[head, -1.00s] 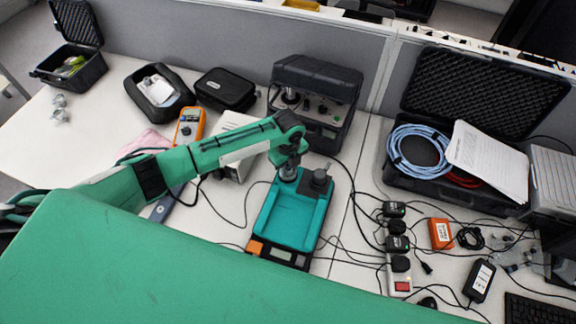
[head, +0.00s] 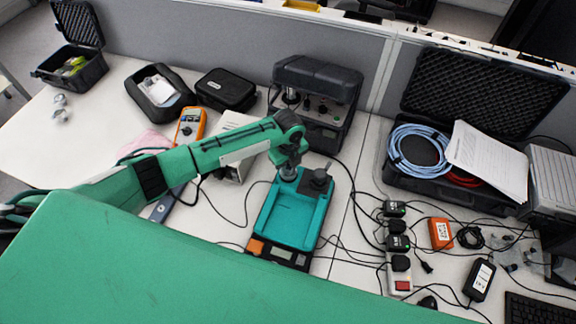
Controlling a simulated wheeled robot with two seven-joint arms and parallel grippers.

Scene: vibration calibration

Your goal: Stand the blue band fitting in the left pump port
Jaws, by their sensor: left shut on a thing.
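The teal pump unit (head: 292,222) stands on the bench in the middle, with a shallow tray and a display at its front. My left gripper (head: 288,170) points down over the left port at the back of the pump. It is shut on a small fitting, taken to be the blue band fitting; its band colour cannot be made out. The gripper hides the left port, so I cannot tell how deep the fitting sits or whether it touches. A dark grey part (head: 318,181) stands at the back right of the pump. My right gripper is not in view.
Small metal fittings (head: 60,107) stand at the far left of the bench. A dark instrument case (head: 318,95) stands just behind the pump. Cables and a power strip (head: 399,262) lie to the right.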

